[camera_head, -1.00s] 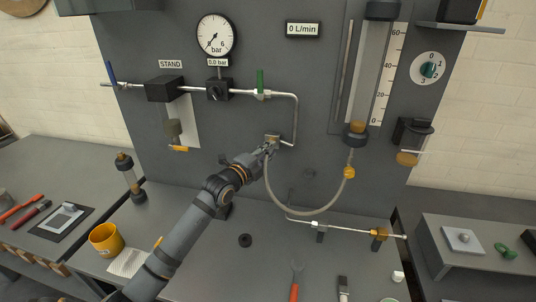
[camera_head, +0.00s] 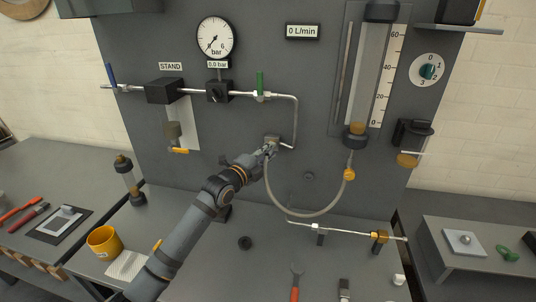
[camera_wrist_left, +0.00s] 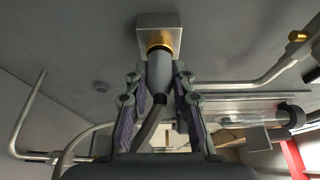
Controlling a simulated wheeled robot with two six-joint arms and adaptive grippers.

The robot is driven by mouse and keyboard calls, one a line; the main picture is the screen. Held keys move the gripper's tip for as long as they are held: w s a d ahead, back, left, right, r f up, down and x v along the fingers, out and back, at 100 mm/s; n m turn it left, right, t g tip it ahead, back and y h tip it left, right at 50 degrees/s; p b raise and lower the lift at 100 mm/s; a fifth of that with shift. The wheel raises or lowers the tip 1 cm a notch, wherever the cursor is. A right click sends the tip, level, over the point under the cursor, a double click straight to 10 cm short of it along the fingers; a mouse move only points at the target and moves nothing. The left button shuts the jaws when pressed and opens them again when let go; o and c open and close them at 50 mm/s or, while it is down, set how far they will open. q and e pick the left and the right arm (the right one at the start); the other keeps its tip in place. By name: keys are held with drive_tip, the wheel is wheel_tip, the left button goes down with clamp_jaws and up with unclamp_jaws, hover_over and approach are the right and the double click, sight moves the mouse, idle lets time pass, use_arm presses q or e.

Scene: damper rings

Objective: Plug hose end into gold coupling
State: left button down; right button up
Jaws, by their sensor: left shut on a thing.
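The gold coupling (camera_wrist_left: 158,43) shows in the left wrist view as a gold ring under a square metal block (camera_wrist_left: 158,22) on the panel. The grey hose end (camera_wrist_left: 158,72) is directly below it, in line with the ring, and its top meets the ring. I cannot tell how deep it sits. My left gripper (camera_wrist_left: 160,82) is shut on the hose end, one finger on each side. In the head view my left gripper (camera_head: 267,152) is just below the block (camera_head: 272,140) and hides the coupling. The pale hose (camera_head: 307,214) loops down from it and up to the flow tube. My right gripper is not in view.
A pipe (camera_head: 297,120) comes down beside the block on the right. A gauge (camera_head: 216,37) and a flow tube (camera_head: 366,75) are mounted on the panel. A yellow mug (camera_head: 103,241), a black ring (camera_head: 245,243) and a red-handled tool (camera_head: 295,286) are on the bench.

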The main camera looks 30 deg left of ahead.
use_arm(q)
drive_tip(key=shift+r, duration=0.1)
drive_tip(key=c, duration=1.5)
unclamp_jaws()
drive_tip(key=o, duration=0.4)
drive_tip(key=shift+w, duration=0.2)
drive_tip(key=shift+o, duration=0.2)
drive_tip(key=shift+s+f, duration=0.1)
drive_tip(key=shift+f, duration=0.1)
